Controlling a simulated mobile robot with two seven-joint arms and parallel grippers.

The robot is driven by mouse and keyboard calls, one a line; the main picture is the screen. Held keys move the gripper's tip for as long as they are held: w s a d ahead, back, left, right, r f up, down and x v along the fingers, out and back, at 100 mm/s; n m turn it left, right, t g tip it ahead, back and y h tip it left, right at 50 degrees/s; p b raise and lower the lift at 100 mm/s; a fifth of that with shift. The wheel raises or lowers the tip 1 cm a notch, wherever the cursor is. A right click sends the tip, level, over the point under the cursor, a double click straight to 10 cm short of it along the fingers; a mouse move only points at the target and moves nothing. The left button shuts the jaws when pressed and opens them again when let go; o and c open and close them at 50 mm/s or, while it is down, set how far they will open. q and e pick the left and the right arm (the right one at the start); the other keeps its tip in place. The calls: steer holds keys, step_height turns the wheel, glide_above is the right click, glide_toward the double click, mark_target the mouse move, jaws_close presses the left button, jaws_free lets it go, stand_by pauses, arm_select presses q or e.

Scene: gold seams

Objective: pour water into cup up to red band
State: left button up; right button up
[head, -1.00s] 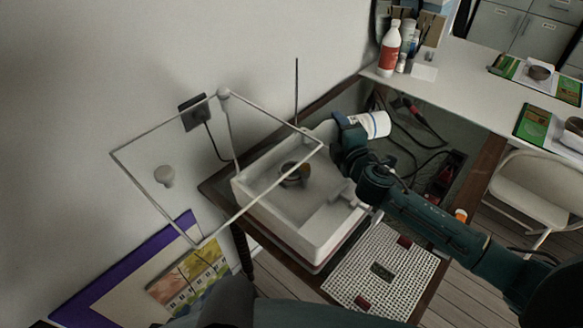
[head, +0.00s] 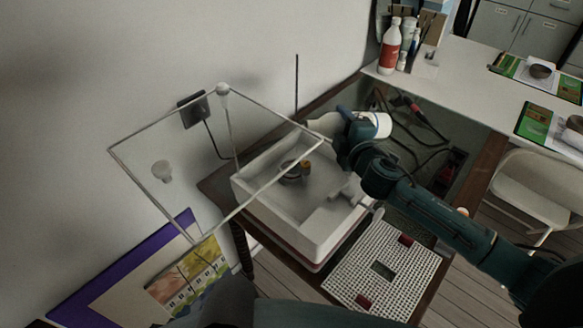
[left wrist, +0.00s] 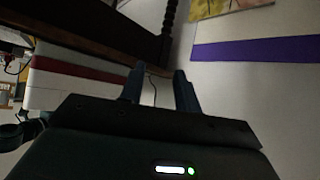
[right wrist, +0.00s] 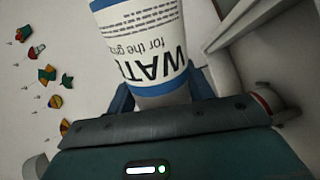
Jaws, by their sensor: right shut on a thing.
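My right gripper (head: 350,140) is shut on a white water bottle (head: 373,125) with a blue-edged label. In the head view the bottle lies strongly tilted above the back right corner of the white basin (head: 318,240). Its label, reading "WATER", shows in the right wrist view (right wrist: 143,45), between the fingers (right wrist: 160,95). A small cup (head: 305,168), dark and orange-brown, is inside the basin, left of and below the bottle. Its red band and water level cannot be made out. My left gripper (left wrist: 155,88) is open and empty in the left wrist view.
A thin square frame (head: 150,205) stands up in front of the basin's left side. A white perforated board (head: 385,265) with red pieces lies right of the basin. Cables and a red-handled tool (head: 412,104) lie behind. A red-and-white bottle (head: 390,45) stands on the far table.

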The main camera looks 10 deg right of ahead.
steer(key=shift+a+f+m, duration=0.1)
steer(key=shift+f+m, duration=0.15)
steer(key=shift+m, duration=0.55)
steer(key=shift+r, duration=0.3)
steer(key=shift+a+r+m+p, duration=0.25)
steer(key=shift+r+m+p, duration=0.1)
steer(key=shift+r+m, duration=0.2)
steer(key=shift+a+r+y, duration=0.1)
steer(key=shift+r+y, duration=0.05)
steer(key=shift+y, duration=0.15)
arm_select(q)
steer(key=shift+d, duration=0.1)
steer(key=shift+w+d+r, duration=0.25)
steer(key=shift+r, duration=0.1)
steer(key=shift+s+a, duration=0.1)
arm_select(e)
steer(key=shift+m, duration=0.25)
